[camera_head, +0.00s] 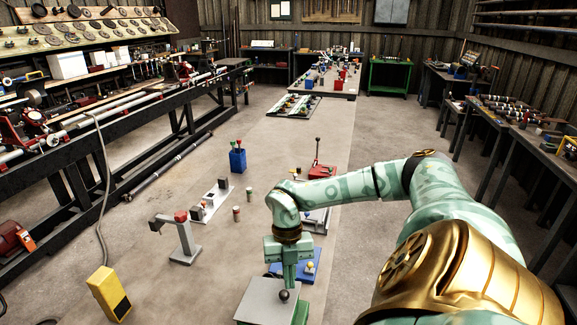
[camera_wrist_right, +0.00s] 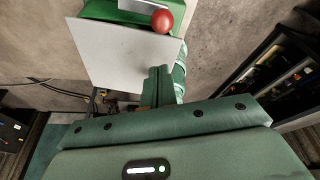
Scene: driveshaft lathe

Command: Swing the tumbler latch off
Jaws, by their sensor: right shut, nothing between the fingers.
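My right gripper (camera_head: 289,270) hangs fingers down over the near bench, just behind a grey box-like fixture (camera_head: 262,302) with a dark ball knob (camera_head: 284,295). In the right wrist view its fingers (camera_wrist_right: 158,86) are together and empty, apart from a red ball (camera_wrist_right: 162,20) beyond their tips. That ball sits at the edge of a pale flat plate (camera_wrist_right: 118,55) beside a green body (camera_wrist_right: 118,10). I cannot tell which part is the tumbler latch, or whether both views show the same ball. My left gripper is not in view.
A blue base with a yellow knob (camera_head: 310,267) stands close beside the right hand. A red block with an upright lever (camera_head: 322,171) is behind the forearm. A grey post stand (camera_head: 186,240) and a blue holder (camera_head: 238,160) are left.

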